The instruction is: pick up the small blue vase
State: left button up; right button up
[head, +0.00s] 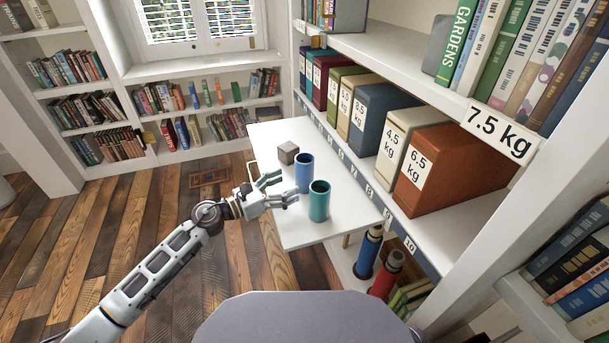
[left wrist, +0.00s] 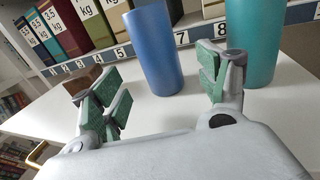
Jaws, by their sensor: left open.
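The small blue vase (head: 304,174) stands upright on a white pull-out board (head: 299,236), with a teal vase (head: 319,202) close by on its near side. My left gripper (head: 279,191) is open and empty at the left of the blue vase. In the left wrist view the blue vase (left wrist: 154,50) stands ahead, between the directions of the spread green-padded fingers (left wrist: 160,88) and beyond their tips. The teal vase (left wrist: 253,40) is just behind and right of the right finger there. My right gripper is not in view.
A small brown block (head: 288,152) sits on the board behind the blue vase. A shelf with weight-labelled binders (head: 382,118) runs along the board's right side. Blue and red bottles (head: 368,252) stand below. The board's near left part is clear.

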aim_at(297, 179)
pick_arm(q)
jog(key=shift+x, duration=1.1)
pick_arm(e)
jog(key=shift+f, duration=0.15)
pick_arm(q)
jog(key=shift+w+d, duration=0.1)
jog(key=shift+d, duration=0.1)
jog(key=shift+w+d, duration=0.3)
jog(key=shift+d, duration=0.1)
jog(key=shift+w+d+b, duration=0.45)
jog(key=shift+d, duration=0.15)
jog(key=shift+w+d, duration=0.25)
jog(key=shift+d, duration=0.1)
jog(key=shift+w+d, duration=0.4)
jog(key=shift+d, duration=0.2)
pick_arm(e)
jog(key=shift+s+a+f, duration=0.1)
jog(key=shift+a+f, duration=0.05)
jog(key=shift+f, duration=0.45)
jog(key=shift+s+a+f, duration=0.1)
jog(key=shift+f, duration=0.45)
pick_arm(q)
jog(key=shift+c, duration=0.2)
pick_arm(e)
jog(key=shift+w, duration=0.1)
